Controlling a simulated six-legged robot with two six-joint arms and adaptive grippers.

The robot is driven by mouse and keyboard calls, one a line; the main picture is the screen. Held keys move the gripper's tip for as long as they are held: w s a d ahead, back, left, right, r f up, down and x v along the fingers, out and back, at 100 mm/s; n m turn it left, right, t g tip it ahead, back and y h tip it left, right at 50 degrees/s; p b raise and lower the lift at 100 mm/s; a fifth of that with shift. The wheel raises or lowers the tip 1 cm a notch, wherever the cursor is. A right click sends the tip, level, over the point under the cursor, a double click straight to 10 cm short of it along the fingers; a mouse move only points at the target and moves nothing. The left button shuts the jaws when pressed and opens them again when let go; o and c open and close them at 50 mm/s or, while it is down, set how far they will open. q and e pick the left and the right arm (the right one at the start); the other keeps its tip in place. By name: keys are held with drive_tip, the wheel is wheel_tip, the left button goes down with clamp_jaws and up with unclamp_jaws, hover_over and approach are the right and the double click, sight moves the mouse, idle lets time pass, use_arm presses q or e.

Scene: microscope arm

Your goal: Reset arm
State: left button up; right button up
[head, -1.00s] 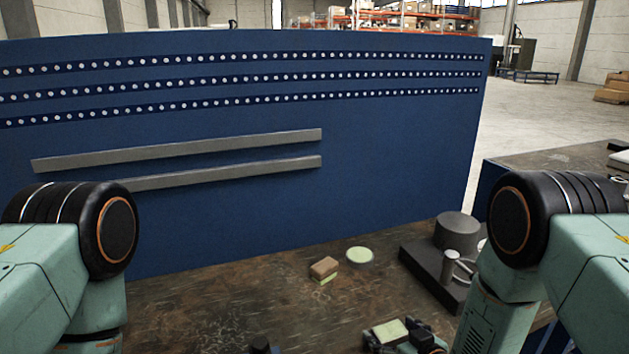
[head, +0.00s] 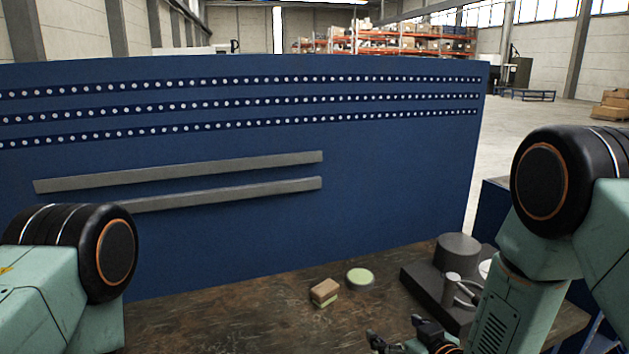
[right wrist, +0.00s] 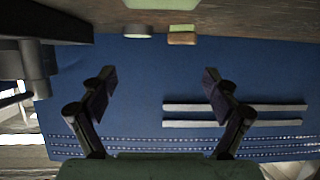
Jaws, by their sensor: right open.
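A dark grey stand, which may be the microscope (head: 425,284), sits at the right of the bench. It has a wide round cylinder (head: 458,250) and a smaller light-grey post with a curved, arm-like part (head: 455,290). Part of the stand is hidden behind my right arm. My right gripper (head: 397,331) is open and empty at the bottom of the head view, left of and nearer than the stand. The right wrist view shows its two fingers (right wrist: 157,78) spread apart with nothing between them. My left gripper is out of view.
A tan block with a green underside (head: 324,292) and a round green-topped disc (head: 360,278) lie on the brown bench (head: 230,325). A pale green block (right wrist: 160,4) shows at the top of the right wrist view. A blue perforated panel (head: 390,185) stands behind.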

wheel_tip(320, 180, down, 8)
drive_tip(key=shift+b, duration=0.3)
drive_tip(key=v, duration=0.7)
drive_tip(key=shift+a+r, duration=0.1)
drive_tip(key=shift+r, duration=0.25)
drive_tip(key=shift+s+r, duration=0.1)
drive_tip(key=shift+s, duration=0.2)
drive_tip(key=shift+s, duration=0.1)
